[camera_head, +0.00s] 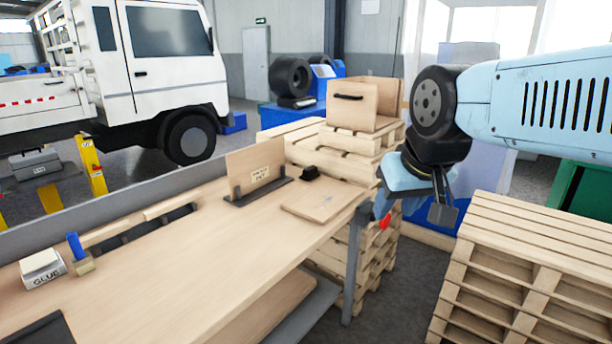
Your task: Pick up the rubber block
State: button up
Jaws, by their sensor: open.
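A small black block (310,173), which looks like the rubber block, sits on the wooden workbench (215,238) near its far right end. It lies just behind a thin wooden board (323,200) and to the right of an upright wooden panel's dark base. My gripper (414,214) hangs to the right of the bench's right end, apart from the block. It points down, is open and shows nothing between its fingers.
The upright panel (257,165) stands left of the block. A glue box (42,269) and a blue-handled tool (75,247) are at the bench's left. Pallets (540,235) stand right, and a wooden box (357,104) tops stacked pallets behind. The bench's middle is clear.

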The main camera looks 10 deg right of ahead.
aim_at(309, 173)
jog(key=z, duration=0.5)
jog(key=k, duration=1.15)
jog(key=z, duration=0.75)
jog(key=i, duration=1.35)
jog(key=u, duration=0.25)
jog(key=i, duration=1.05)
jog(key=u, duration=1.25)
jog(key=i, duration=1.05)
jog(key=u, duration=0.7)
